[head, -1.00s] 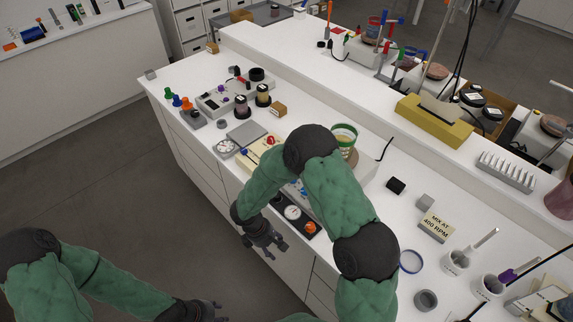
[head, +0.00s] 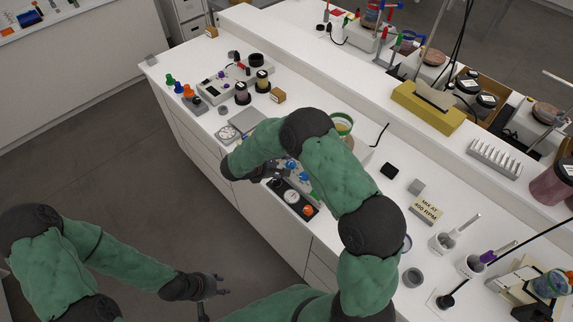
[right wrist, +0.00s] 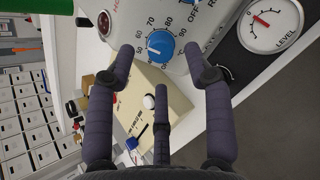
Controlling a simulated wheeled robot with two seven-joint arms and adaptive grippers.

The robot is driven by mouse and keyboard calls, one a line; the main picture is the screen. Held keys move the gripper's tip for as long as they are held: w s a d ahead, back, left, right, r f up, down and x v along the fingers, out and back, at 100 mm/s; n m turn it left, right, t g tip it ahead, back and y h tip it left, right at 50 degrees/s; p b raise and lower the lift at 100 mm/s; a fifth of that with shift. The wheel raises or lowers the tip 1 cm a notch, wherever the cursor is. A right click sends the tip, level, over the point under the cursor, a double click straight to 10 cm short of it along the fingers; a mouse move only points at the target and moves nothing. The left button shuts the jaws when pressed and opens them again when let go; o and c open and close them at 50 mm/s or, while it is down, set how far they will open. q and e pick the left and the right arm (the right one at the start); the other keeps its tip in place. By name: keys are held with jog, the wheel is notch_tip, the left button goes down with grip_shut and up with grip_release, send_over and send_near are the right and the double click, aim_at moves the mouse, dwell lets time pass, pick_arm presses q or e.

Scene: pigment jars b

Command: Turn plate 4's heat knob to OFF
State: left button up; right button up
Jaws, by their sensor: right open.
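In the right wrist view a blue knob (right wrist: 160,45) with a white pointer mark sits on a pale panel, ringed by numbers up to 90. A second blue knob (right wrist: 196,5) is partly cut off at the top edge, near an OFF label. No plate number is readable. My right gripper (right wrist: 159,50) is open, its fingertips on either side of the first knob in the picture; contact cannot be told. In the head view small blue knobs (head: 291,165) show beside my right wrist, which hides part of the panel. My left gripper (head: 219,286) is open and empty over the floor.
A round level gauge (right wrist: 270,22) and an orange knob (head: 307,210) are close by on a dark strip at the counter's front edge. A green-rimmed vessel (head: 342,124) stands behind my right arm.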

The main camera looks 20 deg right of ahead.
jog(key=shift+x, duration=1.65)
grip_shut()
